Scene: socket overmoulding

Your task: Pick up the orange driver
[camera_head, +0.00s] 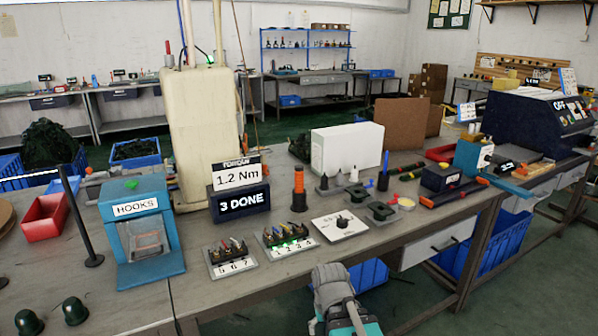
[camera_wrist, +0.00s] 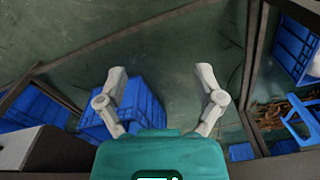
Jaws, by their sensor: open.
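The orange driver (camera_head: 299,190) stands upright on the workbench in the head view, orange with a dark band at its middle and a dark lower end. It is just right of the torque display (camera_head: 240,190), which reads "1.2 Nm" and "3 DONE". My gripper shows in the wrist view (camera_wrist: 160,88) with its two fingers spread apart and nothing between them. In the head view my arm (camera_head: 340,292) is at the bench's front edge, below and in front of the driver. The driver is not in the wrist view.
Terminal blocks numbered 5 6 7 (camera_head: 231,258) and 1 2 3 (camera_head: 286,241) lie in front of the driver. A white dial plate (camera_head: 340,226) is to its right. The teal HOOKS box (camera_head: 140,232) is at left. Blue crates (camera_wrist: 140,105) sit below the bench.

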